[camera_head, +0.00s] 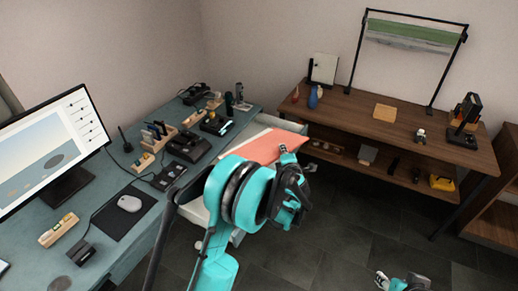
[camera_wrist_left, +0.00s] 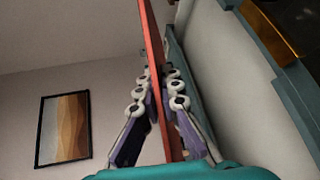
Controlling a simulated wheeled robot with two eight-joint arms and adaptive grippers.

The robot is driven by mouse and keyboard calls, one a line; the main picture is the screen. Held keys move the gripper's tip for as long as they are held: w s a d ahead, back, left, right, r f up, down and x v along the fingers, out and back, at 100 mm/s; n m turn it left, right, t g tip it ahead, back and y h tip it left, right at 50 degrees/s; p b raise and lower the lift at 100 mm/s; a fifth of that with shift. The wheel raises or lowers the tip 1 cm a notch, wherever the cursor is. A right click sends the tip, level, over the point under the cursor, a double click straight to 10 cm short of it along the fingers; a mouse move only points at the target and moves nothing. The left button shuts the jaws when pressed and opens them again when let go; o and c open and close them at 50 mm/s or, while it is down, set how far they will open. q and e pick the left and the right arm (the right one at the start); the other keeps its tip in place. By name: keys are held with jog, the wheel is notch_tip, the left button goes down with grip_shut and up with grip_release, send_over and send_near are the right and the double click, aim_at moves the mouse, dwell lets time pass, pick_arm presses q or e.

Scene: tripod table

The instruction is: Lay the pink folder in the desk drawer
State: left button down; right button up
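The pink folder (camera_head: 262,147) is held in my left gripper (camera_head: 287,155) above the open desk drawer (camera_head: 282,122) at the desk's right side. In the left wrist view the folder (camera_wrist_left: 152,50) is seen edge-on, with the gripper's fingers (camera_wrist_left: 158,100) closed on both sides of it. The drawer has a pale interior; the folder and my left arm hide much of it. I cannot tell whether the folder touches the drawer. My right gripper (camera_head: 403,283) is partly in view low at the right, away from the desk; its opening is unclear.
The desk (camera_head: 95,190) holds a monitor (camera_head: 55,145), a mouse (camera_head: 129,203) on a dark mat, a black phone-like device (camera_head: 190,146) and several small items. A wooden table (camera_head: 350,115) with a lower shelf stands behind. Dark floor lies open at the right.

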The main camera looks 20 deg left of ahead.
aim_at(258, 151)
pick_arm(q)
jog(key=a+f+n+g, duration=0.1)
jog(key=a+f, duration=0.1)
jog(key=a, duration=0.1)
jog(key=w+a+f+n+g+y, duration=0.1)
jog(key=a+f+n, duration=0.1)
jog(key=a, duration=0.2)
jog(key=w+a+f+n+g+y, duration=0.1)
jog(key=a+f+n, duration=0.1)
jog(key=a, duration=0.2)
jog(key=shift+w+a+g, duration=0.15)
jog(key=shift+w+g, duration=0.05)
jog(key=shift+g, duration=0.2)
jog(key=shift+a+f, duration=0.25)
jog(key=shift+a, duration=0.1)
jog(key=shift+s+d, duration=0.1)
jog(key=a+f+b, duration=0.4)
jog(key=f+b, duration=0.3)
jog(key=f, duration=0.5)
jog(key=shift+a+f, duration=0.15)
jog(key=shift+a, duration=0.25)
